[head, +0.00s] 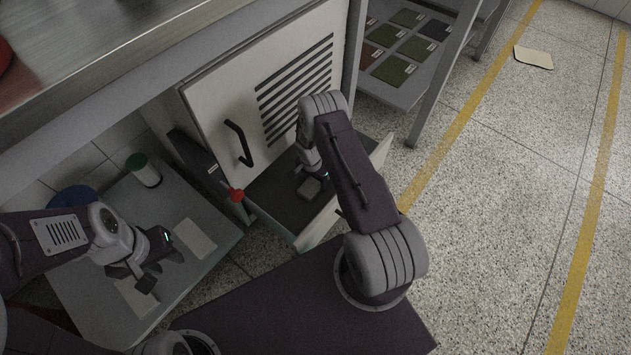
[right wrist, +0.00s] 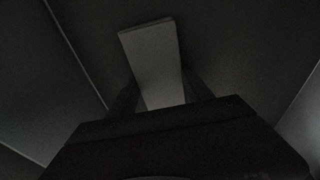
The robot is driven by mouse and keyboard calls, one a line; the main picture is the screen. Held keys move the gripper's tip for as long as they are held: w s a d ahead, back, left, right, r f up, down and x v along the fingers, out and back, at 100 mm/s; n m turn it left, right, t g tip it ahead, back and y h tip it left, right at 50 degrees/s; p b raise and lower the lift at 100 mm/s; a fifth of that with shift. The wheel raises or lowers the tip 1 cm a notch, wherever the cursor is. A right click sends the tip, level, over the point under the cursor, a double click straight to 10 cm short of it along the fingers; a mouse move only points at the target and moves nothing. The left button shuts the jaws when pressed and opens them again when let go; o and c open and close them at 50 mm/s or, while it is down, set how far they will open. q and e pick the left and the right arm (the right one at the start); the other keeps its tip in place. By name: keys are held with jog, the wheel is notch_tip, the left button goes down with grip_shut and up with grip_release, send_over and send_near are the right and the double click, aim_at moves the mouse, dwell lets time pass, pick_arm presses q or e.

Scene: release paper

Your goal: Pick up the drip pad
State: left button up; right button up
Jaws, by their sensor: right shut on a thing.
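A pale rectangular pad, which looks like the drip pad (head: 309,188), is in the open drawer (head: 273,199) of the white cabinet. My right gripper (head: 317,178) reaches down into this drawer and is shut on the pad. In the dark right wrist view the pad (right wrist: 152,50) stands out between the two fingers (right wrist: 158,90) and extends beyond them. Whether it touches the drawer floor I cannot tell. My left gripper (head: 160,272) is open and empty above the grey table at the left, near a pale sheet (head: 136,298).
The cabinet front (head: 265,90) with its black handle stands right behind the drawer. The grey table (head: 95,280) holds another pale sheet (head: 196,239) and a green-topped container (head: 144,170). A shelf (head: 405,92) carries several dark squares. Another pale sheet (head: 533,57) lies on the floor.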

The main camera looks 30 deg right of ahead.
aim_at(315, 181)
notch_tip(315, 181, up, 10)
jog(key=p, duration=0.5)
jog(key=shift+p, duration=0.3)
